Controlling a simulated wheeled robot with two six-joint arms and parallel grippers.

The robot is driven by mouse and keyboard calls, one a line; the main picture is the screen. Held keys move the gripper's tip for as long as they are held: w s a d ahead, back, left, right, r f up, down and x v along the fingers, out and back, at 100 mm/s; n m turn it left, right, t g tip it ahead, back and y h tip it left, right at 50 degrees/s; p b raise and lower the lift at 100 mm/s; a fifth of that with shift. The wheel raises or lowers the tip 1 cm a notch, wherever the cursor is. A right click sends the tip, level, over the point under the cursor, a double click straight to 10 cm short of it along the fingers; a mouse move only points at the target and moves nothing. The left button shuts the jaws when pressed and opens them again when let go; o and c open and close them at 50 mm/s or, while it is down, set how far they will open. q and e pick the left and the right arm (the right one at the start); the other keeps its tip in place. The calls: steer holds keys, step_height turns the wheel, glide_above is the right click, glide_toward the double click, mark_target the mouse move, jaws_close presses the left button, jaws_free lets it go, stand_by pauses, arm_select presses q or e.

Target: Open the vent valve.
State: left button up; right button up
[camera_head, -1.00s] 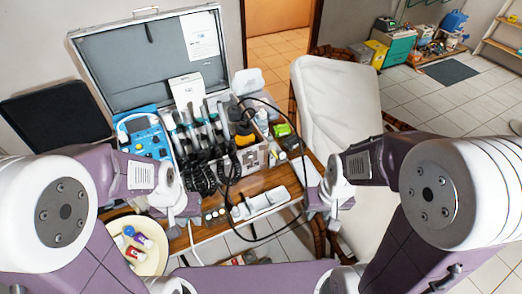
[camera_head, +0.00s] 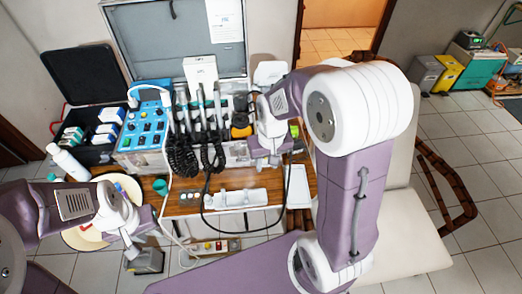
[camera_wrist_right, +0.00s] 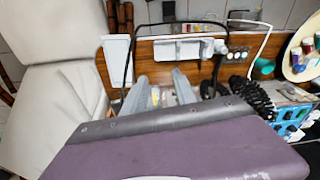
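I cannot pick out the vent valve for certain. A blue control unit (camera_head: 143,128) with several knobs stands left in the metal case; part of it shows at the lower right of the right wrist view (camera_wrist_right: 292,124). My right gripper (camera_head: 268,162) is over the case's right front side, hiding what lies beneath. In the right wrist view its two fingers (camera_wrist_right: 160,92) are apart, with small items of the case visible between them and nothing clearly held. My left gripper (camera_head: 133,246) hangs low at the left, by the round tray; its fingers are too small to read.
Coiled black hoses and handpieces (camera_head: 205,130) fill the case middle. A black cable loops over the wooden table (camera_head: 180,205) around a white holder (camera_head: 236,199). A round cream tray (camera_head: 78,238) stands at left, a pale chair (camera_head: 400,225) at right.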

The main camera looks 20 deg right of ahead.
steer(key=w+d+f+m+p, duration=0.1)
steer(key=w+d+f, duration=0.1)
steer(key=w, duration=0.5)
steer(key=w+d+f, duration=0.2)
steer(key=w, duration=0.5)
steer(key=shift+m+g, duration=0.4)
steer(key=shift+g, duration=0.2)
steer(key=f, duration=0.4)
steer(key=w+d+f+p, duration=0.1)
steer(key=f, duration=0.3)
steer(key=f+p, duration=0.1)
steer(key=f, duration=0.4)
steer(key=shift+w+d, duration=0.15)
steer(key=shift+d, duration=0.2)
arm_select(q)
steer(key=r, duration=0.3)
steer(key=shift+a, duration=0.3)
arm_select(e)
jaws_close()
